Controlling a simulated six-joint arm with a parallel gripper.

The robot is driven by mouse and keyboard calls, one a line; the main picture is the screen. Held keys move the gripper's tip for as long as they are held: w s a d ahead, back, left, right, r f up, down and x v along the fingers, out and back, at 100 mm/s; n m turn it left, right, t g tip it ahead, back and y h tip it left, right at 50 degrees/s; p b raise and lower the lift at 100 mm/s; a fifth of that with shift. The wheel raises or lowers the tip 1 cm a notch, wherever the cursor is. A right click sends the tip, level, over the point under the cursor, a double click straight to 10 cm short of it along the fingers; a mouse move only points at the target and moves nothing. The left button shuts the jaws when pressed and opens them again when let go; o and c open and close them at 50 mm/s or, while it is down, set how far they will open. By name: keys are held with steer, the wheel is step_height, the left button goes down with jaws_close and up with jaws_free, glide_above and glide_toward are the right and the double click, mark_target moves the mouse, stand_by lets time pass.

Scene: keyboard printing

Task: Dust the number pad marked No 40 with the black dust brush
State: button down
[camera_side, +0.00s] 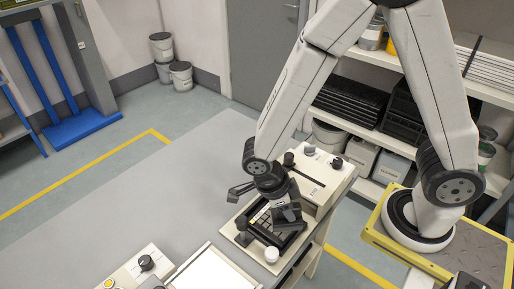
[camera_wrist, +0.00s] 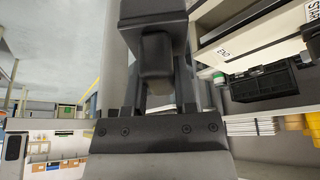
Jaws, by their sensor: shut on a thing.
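In the side view, my gripper (camera_side: 286,207) is low over a black-framed number pad (camera_side: 263,222) on a cream base at the bench's right end. It covers part of the pad, and I cannot read any No 40 mark. In the wrist view, the fingers (camera_wrist: 158,70) are shut on a dark block-like thing (camera_wrist: 155,48), which looks like the black dust brush. Its bristles cannot be made out, and I cannot tell whether it touches the keys.
A cream box with knobs (camera_side: 318,176) stands behind the pad. A white knob (camera_side: 271,255) is at the front of the pad's base. A white panel (camera_side: 212,272) and another knobbed box (camera_side: 140,268) lie nearer the camera. The grey bench top (camera_side: 150,210) is clear to the left.

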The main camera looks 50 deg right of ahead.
mark_target(286, 222)
steer(key=shift+f, duration=2.15)
steer(key=shift+w+f, duration=0.65)
steer(key=shift+w, duration=3.45)
steer(key=shift+s, duration=4.15)
steer(key=shift+w, duration=4.15)
steer(key=shift+s+d+r, duration=0.1)
steer(key=shift+s+d, duration=0.55)
steer(key=shift+s, duration=0.7)
steer(key=shift+s+d+f, duration=0.1)
steer(key=shift+s+d, duration=0.55)
steer(key=shift+s, duration=0.65)
steer(key=shift+s+d+r, duration=0.1)
steer(key=shift+s+d, duration=0.55)
steer(key=shift+s, duration=0.7)
steer(key=shift+w, duration=3.85)
steer(key=shift+s, duration=3.85)
steer(key=shift+w, duration=3.85)
steer(key=shift+w+r, duration=0.15)
steer(key=shift+r, duration=0.8)
step_height(286, 222, up, 6)
